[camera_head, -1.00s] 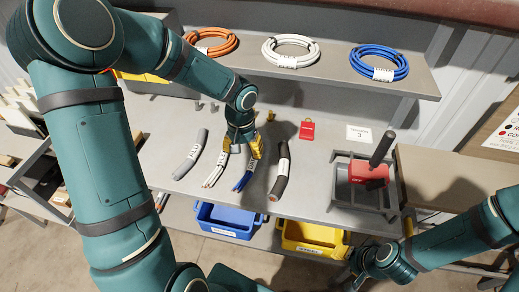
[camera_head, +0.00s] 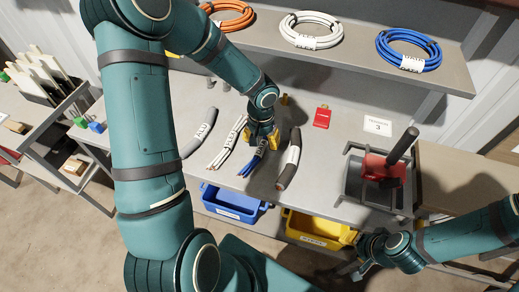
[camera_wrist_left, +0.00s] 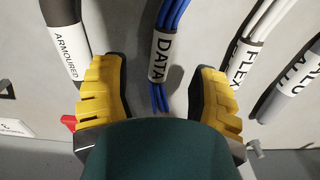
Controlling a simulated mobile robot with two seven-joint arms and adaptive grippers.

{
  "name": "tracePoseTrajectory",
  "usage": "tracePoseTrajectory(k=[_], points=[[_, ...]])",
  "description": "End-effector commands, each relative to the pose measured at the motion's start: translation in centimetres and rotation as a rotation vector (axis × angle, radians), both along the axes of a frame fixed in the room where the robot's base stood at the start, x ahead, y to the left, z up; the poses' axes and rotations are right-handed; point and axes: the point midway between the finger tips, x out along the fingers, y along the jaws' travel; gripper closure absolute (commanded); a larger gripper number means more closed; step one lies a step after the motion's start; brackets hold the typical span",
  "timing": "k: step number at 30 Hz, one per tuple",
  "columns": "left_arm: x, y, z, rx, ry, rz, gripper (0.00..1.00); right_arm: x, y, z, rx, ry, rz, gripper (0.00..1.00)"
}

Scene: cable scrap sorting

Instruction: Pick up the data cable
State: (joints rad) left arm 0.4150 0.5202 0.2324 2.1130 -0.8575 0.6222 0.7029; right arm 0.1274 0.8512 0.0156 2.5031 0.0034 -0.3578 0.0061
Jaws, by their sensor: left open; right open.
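The data cable (camera_head: 249,166) is a short blue bundle lying on the grey bench. In the left wrist view the data cable (camera_wrist_left: 179,16) carries a white DATA label and its strand ends show between the fingers. My left gripper (camera_head: 262,138) is over the cable, with its yellow fingers open. In the wrist view my left gripper (camera_wrist_left: 157,95) has one finger on each side of the cable, with gaps to both. In the head view the gripper hides part of the cable. My right gripper (camera_head: 364,262) is low at the right, away from the cable.
The armoured piece (camera_head: 289,160) lies close on the right, the white flex piece (camera_head: 227,146) close on the left. A grey piece (camera_head: 199,134) lies further left. Blue (camera_head: 233,204) and yellow (camera_head: 318,230) bins sit below. A red device (camera_head: 383,168) stands right.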

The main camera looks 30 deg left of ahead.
Motion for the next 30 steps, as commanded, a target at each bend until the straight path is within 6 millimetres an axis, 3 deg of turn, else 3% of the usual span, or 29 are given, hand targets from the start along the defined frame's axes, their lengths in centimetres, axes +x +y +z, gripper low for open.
tracePoseTrajectory(k=[9,20,25,30], points=[[0.5,0.3,-4.3,-0.001,0.002,-0.002,0.40,-0.3,0.1,-0.9,0.002,0.006,0.004,0.53],[0.5,0.3,-5.0,0.000,0.000,-0.001,0.38,-0.3,0.1,-1.0,0.002,0.007,0.006,0.53],[0.5,0.3,-5.0,0.000,0.000,-0.001,0.97,-0.3,0.1,-1.0,0.002,0.007,0.006,0.53],[0.5,0.3,-5.0,0.000,0.000,-0.001,1.00,-0.3,0.1,-1.0,0.002,0.007,0.006,0.53]])
